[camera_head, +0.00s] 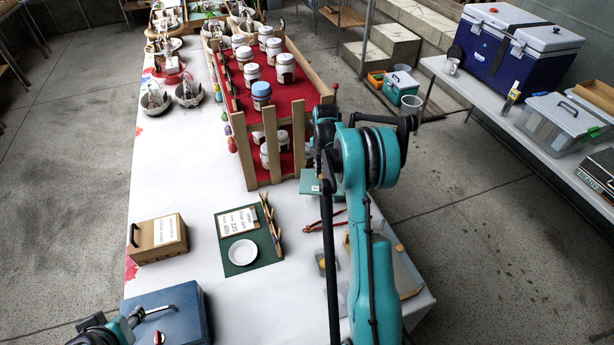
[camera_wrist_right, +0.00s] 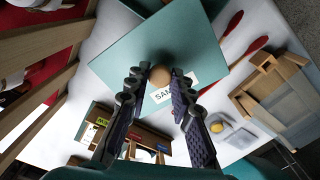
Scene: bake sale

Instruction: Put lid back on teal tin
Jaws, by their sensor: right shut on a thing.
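A flat square teal lid (camera_wrist_right: 140,45) with a round wooden knob (camera_wrist_right: 158,77) and a white label fills the upper middle of the right wrist view. My right gripper (camera_wrist_right: 160,82) is shut on the knob, one finger on each side. In the head view a teal piece (camera_head: 310,182) shows beside the wooden rack, partly behind my right arm. The tin's body is not clearly visible, so I cannot tell whether the lid rests on it. My left gripper (camera_head: 140,318) is at the lower left, by the blue case; its fingers are unclear.
The wooden rack (camera_head: 268,150) with jars stands close beyond the lid. Red tongs (camera_head: 325,222) and a wooden-edged tray (camera_head: 405,270) lie on the near side. A dark green mat (camera_head: 238,268) holds a white bowl. The white tabletop at left is mostly clear.

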